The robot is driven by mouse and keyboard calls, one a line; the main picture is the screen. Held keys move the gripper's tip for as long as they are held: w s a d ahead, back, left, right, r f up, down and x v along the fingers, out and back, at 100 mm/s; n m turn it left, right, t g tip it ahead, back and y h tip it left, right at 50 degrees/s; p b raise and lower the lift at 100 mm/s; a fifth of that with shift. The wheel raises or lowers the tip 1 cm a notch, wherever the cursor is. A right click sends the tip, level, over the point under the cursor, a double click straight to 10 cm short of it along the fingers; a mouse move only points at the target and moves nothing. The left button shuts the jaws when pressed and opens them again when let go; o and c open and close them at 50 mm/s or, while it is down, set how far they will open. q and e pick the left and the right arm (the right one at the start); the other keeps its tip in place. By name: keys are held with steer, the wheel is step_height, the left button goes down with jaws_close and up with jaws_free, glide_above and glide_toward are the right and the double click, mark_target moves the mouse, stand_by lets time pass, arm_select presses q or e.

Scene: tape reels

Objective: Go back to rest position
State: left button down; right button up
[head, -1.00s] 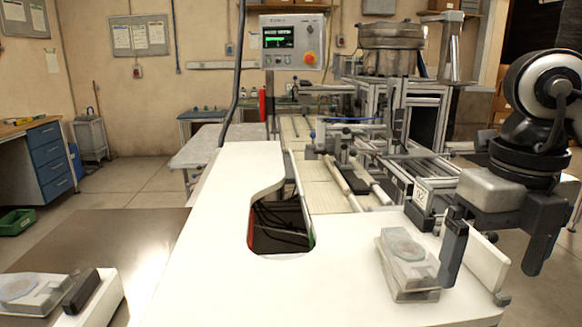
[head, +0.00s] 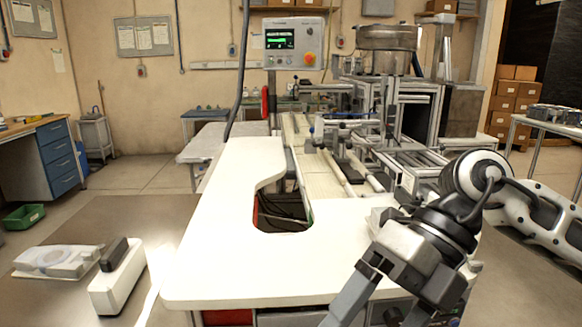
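My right gripper (head: 388,300) is at the lower right, in front of the white table's right part (head: 230,270). Its two dark fingers point down and left, spread apart, with nothing seen between them. My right arm hides much of the table's right end, including most of the place where a grey unit with a round disc stood. A similar pale unit with a round disc (head: 55,262) is at the lower left, beside a white block with a dark top pad (head: 118,282). My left gripper is out of view.
A machine with a metal bowl (head: 385,45) and rails stands behind the table. A control panel (head: 293,43) rises at its back. A blue drawer cabinet (head: 55,150) is at left. A side table (head: 545,125) is at right. Open floor lies at left.

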steer(key=a+r+m+y, duration=0.4)
steer(key=a+y, duration=0.5)
steer(key=y, duration=0.4)
steer(key=w+d+f+m+t+h, duration=0.3)
steer(key=w+f+m+t, duration=0.25)
steer(key=m+t, duration=0.6)
steer(key=w+d+f+m+t+h, duration=0.4)
steer(key=f+m+t, duration=0.3)
steer(key=m+t, duration=0.45)
steer(key=s+d+f+m+g+h, duration=0.2)
steer(key=s+f+m+h, duration=0.1)
steer(key=f, duration=0.5)
steer(key=s+d+f+m+g+h, duration=0.3)
steer(key=s+f, duration=0.3)
steer(key=f, duration=0.3)
steer(key=s+d+f+m+g+h, duration=0.3)
steer(key=s+f+m+h, duration=0.1)
steer(key=f, duration=0.5)
steer(key=shift+s+d+m, duration=0.15)
steer(key=shift+s+m, duration=0.05)
steer(key=shift+m, duration=0.2)
